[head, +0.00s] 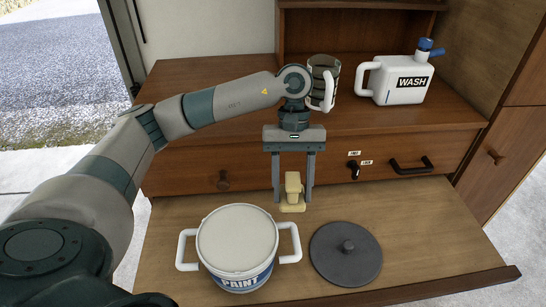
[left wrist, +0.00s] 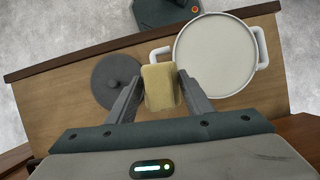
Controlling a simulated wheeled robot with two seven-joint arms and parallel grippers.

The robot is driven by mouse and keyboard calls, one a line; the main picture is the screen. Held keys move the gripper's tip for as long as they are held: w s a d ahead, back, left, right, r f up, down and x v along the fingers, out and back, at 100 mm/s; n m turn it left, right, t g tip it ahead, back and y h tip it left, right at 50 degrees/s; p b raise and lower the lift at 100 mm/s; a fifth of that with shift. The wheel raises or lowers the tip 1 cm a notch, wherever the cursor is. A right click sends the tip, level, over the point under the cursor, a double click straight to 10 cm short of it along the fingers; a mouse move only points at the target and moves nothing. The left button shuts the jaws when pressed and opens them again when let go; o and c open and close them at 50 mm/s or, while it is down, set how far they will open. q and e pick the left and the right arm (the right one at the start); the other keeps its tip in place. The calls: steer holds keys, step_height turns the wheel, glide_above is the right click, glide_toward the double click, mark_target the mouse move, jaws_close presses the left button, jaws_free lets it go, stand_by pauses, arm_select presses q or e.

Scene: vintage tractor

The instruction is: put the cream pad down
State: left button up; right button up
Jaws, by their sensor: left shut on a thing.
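The cream pad (head: 293,187) is a small pale yellow block with a wider foot. It sits between the fingers of my left gripper (head: 293,196), which points down over the pull-out wooden board (head: 400,225). In the left wrist view the pad (left wrist: 160,88) lies between the two fingertips of the left gripper (left wrist: 158,90), close against both. I cannot tell whether the pad's foot touches the board or hangs just above it. My right gripper is not in view.
A white paint pot (head: 237,243) with two handles stands left of the pad. A dark round lid (head: 346,254) with a knob lies to the right. Behind, the cabinet top holds a mug (head: 322,80) and a white WASH jug (head: 400,84). The board's right part is clear.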

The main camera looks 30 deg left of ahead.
arm_select(q)
steer(key=s+d+f+m+g+y, duration=0.1)
steer(key=s+d+f+m+y, duration=0.1)
steer(key=m, duration=0.5)
steer(key=shift+s+d+f+y+b, duration=0.35)
steer(key=shift+s+d+f, duration=0.25)
steer(key=shift+d, duration=0.55)
steer(key=shift+d, duration=0.1)
